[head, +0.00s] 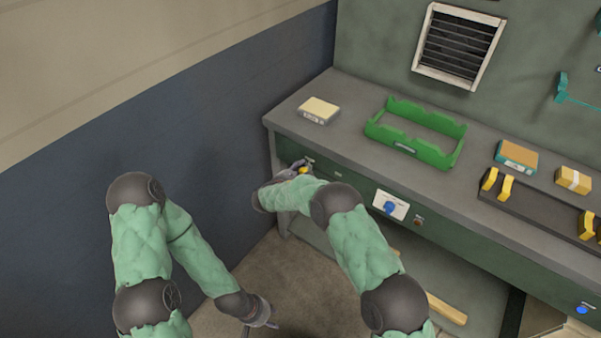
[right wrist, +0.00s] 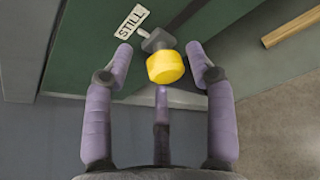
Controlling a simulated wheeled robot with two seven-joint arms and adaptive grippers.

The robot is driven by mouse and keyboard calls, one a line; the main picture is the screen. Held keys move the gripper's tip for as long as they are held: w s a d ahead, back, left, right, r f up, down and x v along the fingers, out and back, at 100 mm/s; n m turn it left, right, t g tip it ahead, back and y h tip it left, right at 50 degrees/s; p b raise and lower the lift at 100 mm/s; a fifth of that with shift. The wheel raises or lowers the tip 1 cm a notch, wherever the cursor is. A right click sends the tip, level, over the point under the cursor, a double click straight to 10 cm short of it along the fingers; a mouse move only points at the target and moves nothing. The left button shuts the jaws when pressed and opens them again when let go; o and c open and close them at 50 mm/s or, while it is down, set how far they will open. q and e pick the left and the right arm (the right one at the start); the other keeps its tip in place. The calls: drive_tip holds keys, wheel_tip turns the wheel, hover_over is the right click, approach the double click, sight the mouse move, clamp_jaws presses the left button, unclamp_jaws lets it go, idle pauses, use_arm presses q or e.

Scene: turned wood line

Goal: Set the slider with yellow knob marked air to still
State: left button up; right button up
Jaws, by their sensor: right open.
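The yellow knob (right wrist: 165,67) sits on a dark grey carrier on the green bench front, close to a white label reading STILL (right wrist: 131,22). In the head view the knob (head: 304,170) shows small at the left end of the bench front, partly covered by my right gripper (head: 296,169). My right gripper is open in the right wrist view (right wrist: 160,50), its purple fingers on either side of the knob with gaps showing. The rest of the slider's track and any other label are hidden. My left gripper (head: 268,316) hangs low over the floor, away from the bench; its jaws are unclear.
A blue knob on a white plate (head: 390,206) and a small brown knob (head: 417,221) are farther right on the bench front. A green crate (head: 430,150) and a pale-topped block (head: 318,109) stand on the bench. The dark blue wall (head: 170,140) is close at the left.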

drive_tip(key=v, duration=1.2)
